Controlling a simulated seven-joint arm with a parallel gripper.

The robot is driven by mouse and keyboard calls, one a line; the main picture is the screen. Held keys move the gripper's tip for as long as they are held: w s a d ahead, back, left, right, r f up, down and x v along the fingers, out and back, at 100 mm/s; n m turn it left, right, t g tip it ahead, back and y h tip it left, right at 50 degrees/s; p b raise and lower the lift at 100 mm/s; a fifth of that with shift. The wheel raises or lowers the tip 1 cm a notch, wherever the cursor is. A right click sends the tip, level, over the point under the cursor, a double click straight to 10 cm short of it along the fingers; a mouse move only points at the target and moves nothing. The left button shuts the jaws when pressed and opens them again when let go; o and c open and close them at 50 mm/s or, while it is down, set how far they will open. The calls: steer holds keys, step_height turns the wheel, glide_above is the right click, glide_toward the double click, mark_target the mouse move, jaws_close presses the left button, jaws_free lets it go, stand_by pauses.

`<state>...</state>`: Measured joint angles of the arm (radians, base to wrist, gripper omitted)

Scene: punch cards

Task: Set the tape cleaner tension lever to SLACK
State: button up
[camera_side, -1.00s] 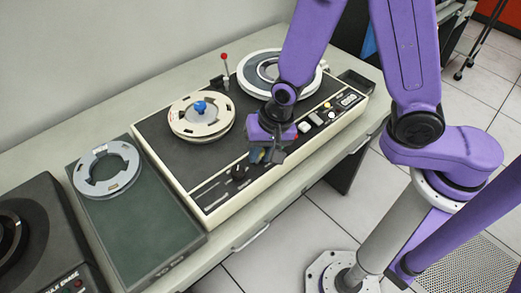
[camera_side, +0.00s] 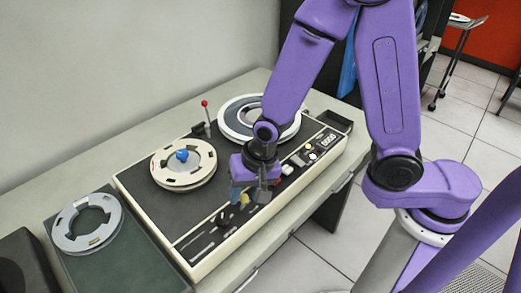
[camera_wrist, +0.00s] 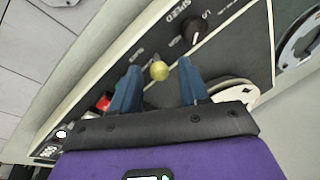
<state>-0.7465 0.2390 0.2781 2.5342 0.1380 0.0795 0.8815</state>
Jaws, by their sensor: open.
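The tape cleaner (camera_side: 222,208) is a cream-edged machine with a dark top on the bench. A small lever with a yellow ball knob (camera_wrist: 159,71) stands near its front edge, beside small lettering too blurred to read. My gripper (camera_wrist: 155,80) is open, with one blue finger on each side of the yellow knob and gaps showing between. In the side view my gripper (camera_side: 245,192) is low over the front of the panel and partly hides the lever. Another lever with a red ball (camera_side: 205,103) stands upright at the back of the machine.
A reel with a blue hub (camera_side: 182,155) and a white-rimmed reel (camera_side: 231,121) sit on the machine. A black SPEED knob (camera_wrist: 195,30) is close to the lever. Buttons (camera_side: 298,160) line the right front. A loose grey reel (camera_side: 62,232) lies at left.

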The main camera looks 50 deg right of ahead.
steer(key=v, duration=1.5)
steer(key=shift+d+r, duration=0.1)
steer(key=shift+c, duration=0.2)
steer(key=n+g, duration=0.4)
steer(key=g, duration=0.3)
glide_toward(244, 201)
steer(key=x, duration=0.7)
steer(key=w+x, duration=0.1)
steer(key=x, duration=0.3)
steer(key=shift+w+d+f, duration=0.1)
steer(key=shift+d+f, duration=0.15)
steer(key=shift+d, duration=0.15)
jaws_close()
